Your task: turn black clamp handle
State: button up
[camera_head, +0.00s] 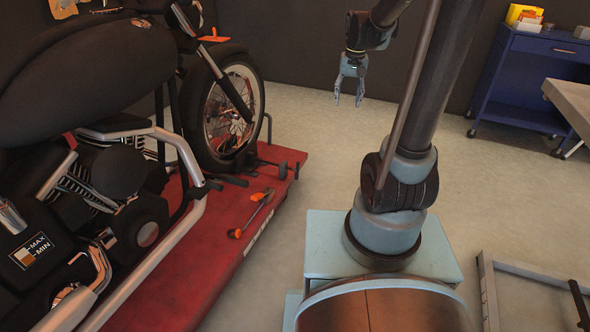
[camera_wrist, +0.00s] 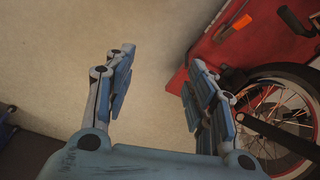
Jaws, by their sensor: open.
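My gripper (camera_head: 347,103) hangs in the air over the floor, to the right of the front wheel and apart from the handle. Its fingers point down. In the wrist view my gripper (camera_wrist: 155,98) is spread open with only floor between its fingers.
The motorcycle (camera_head: 100,95) stands on the red lift platform (camera_head: 235,262). An orange-and-black tool (camera_head: 255,212) lies on the platform. A blue cabinet (camera_head: 530,80) and a grey table (camera_head: 572,104) stand at the right.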

jog(key=w+a+f, duration=0.3)
jog(key=w, duration=0.2)
jog(key=w+a+f, duration=0.2)
jog(key=w, duration=0.4)
jog(key=m+g, duration=0.1)
send_over(295, 170)
jog(key=w+d, duration=0.1)
notch_tip(295, 170, down, 30)
jog(key=f, duration=1.2)
jog(key=a+f, duration=0.1)
jog(key=f, duration=0.5)
jog(key=shift+w, duration=0.15)
jog(key=c, duration=0.8)
